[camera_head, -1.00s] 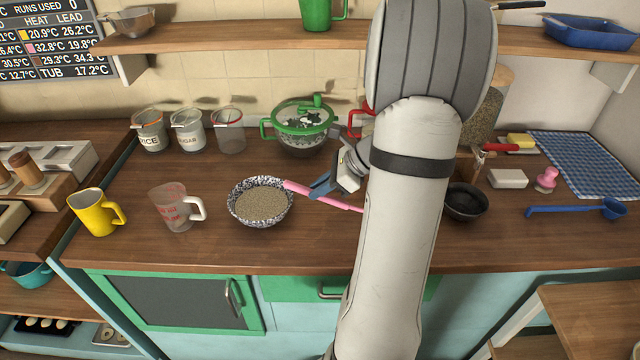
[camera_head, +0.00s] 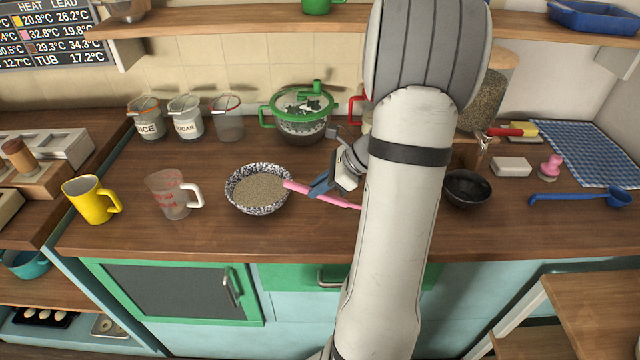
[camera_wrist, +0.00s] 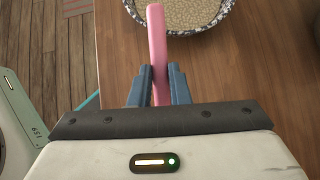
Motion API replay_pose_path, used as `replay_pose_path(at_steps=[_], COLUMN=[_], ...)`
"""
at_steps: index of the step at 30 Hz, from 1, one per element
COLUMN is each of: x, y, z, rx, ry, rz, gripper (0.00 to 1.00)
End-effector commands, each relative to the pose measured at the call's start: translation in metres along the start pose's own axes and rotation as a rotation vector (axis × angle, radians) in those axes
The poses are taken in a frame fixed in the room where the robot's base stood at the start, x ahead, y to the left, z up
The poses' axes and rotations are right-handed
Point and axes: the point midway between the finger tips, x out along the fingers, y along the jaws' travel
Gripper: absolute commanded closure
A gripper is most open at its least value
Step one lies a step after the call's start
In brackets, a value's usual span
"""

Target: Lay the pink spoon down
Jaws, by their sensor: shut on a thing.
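My gripper (camera_head: 322,186) is shut on the pink spoon (camera_head: 345,203) above the wooden counter. In the wrist view the blue fingers of my gripper (camera_wrist: 160,84) hold the pink spoon (camera_wrist: 156,35) between them. One end of the spoon reaches left to the rim of the speckled bowl (camera_head: 233,201); I cannot tell whether it touches the bowl or the grain in it. The other end goes right and is hidden behind my arm. The speckled bowl (camera_wrist: 222,14) also shows at the top of the wrist view.
A clear measuring cup (camera_head: 172,197) and a yellow mug (camera_head: 88,200) stand left of the bowl. A green-lidded pot (camera_head: 300,128) stands behind. A black bowl (camera_head: 467,190) and a blue ladle (camera_head: 565,199) lie right of my arm. Bare counter (camera_head: 270,232) shows in front of the bowl.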

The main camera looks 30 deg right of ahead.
Motion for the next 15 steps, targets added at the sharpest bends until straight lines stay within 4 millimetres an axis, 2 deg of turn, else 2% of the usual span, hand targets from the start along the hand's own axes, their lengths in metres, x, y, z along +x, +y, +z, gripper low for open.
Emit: replay_pose_path(at_steps=[7,15], x=[0.0100,0.0104], y=[0.0002,0.0000], z=[-0.0017,-0.0027], rx=[-0.001,0.001], ry=[0.054,0.058], rz=[0.001,-0.001], gripper=[1.00,1.00])
